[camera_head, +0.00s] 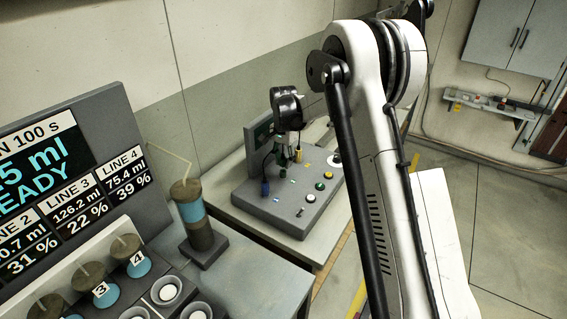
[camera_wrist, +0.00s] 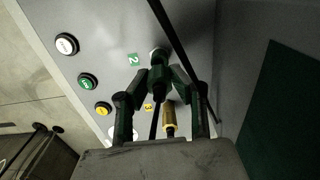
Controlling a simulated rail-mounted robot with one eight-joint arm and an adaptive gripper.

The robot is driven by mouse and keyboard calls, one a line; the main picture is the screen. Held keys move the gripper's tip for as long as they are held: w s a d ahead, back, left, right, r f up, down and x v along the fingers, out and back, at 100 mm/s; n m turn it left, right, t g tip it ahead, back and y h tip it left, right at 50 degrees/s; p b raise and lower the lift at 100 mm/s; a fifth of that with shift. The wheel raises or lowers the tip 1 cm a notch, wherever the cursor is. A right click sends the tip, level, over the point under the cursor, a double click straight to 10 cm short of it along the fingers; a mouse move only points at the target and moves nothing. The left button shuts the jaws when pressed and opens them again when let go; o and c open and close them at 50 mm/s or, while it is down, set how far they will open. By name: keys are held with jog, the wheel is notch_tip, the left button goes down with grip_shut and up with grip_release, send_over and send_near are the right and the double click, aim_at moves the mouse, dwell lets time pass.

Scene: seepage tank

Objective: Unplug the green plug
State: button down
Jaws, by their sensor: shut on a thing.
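The green plug (camera_wrist: 160,78) is between the fingertips of my gripper (camera_wrist: 159,76) in the wrist view. My gripper is shut on it. In the head view my gripper (camera_head: 281,153) is over the grey panel box (camera_head: 296,219), and the plug is mostly hidden there.
A blue plug (camera_head: 265,187) is at the panel's left. White, green and yellow buttons (camera_wrist: 88,81) line the panel. Dark cables cross near my gripper.

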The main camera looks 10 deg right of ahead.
jog(key=shift+r+p, duration=0.45)
jog(key=shift+r, duration=1.2)
jog(key=shift+s, duration=0.1)
